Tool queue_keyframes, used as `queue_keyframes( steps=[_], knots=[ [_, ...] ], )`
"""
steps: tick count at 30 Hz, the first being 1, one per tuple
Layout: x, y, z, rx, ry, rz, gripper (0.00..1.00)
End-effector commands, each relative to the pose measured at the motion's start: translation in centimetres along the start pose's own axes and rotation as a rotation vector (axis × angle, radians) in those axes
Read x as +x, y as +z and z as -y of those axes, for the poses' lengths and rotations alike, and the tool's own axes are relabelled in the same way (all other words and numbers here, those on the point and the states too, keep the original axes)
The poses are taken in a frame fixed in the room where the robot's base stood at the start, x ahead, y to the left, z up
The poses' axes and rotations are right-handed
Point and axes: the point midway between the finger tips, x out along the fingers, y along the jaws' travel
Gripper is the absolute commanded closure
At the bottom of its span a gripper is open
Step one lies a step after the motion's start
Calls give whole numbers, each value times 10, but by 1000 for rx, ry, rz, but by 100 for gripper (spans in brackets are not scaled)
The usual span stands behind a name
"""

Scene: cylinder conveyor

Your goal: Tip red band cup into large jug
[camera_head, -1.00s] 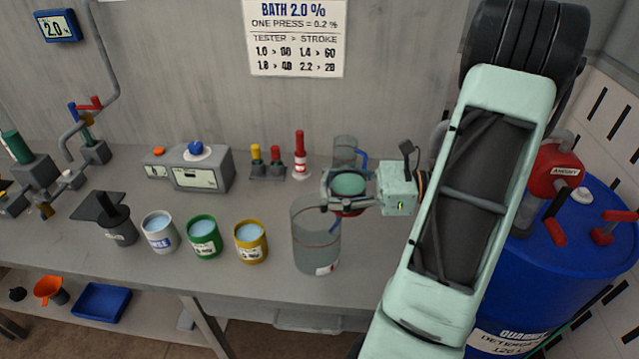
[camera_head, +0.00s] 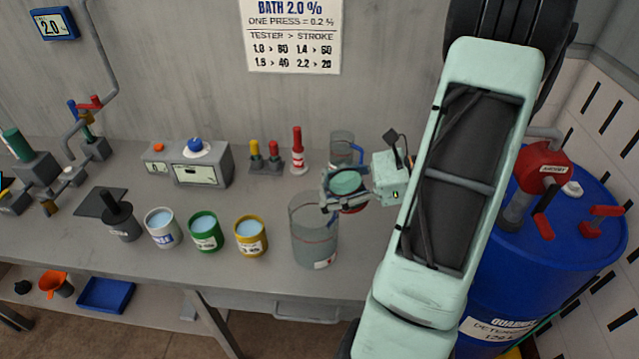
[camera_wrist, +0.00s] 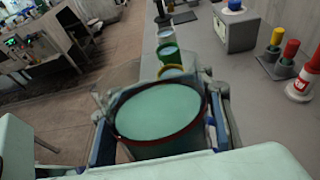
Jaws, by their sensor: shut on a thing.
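My gripper (camera_head: 331,196) is shut around the red band cup (camera_head: 348,183). The cup holds teal liquid up near its rim and also shows in the wrist view (camera_wrist: 160,112), where a dark red band runs around the rim. The liquid is still inside the cup. The large jug (camera_head: 314,246) is clear, with a red line around it, and stands on the bench. The cup is at the upper right of the jug's mouth in the head view and overlaps its rim there.
Yellow (camera_head: 251,240), green (camera_head: 206,234) and white (camera_head: 163,230) cups of light blue liquid stand left of the jug. A smaller clear jug (camera_head: 341,146) with a blue handle stands behind. A blue drum (camera_head: 560,240) is at the right.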

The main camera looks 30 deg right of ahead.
Motion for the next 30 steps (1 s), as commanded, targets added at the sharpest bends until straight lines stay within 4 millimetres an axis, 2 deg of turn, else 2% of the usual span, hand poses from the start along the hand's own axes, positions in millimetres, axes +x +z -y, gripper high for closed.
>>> queue_keyframes(
  steps=[30],
  knots=[
    [-5,0,0,-2,0,-222,100]
  ],
)
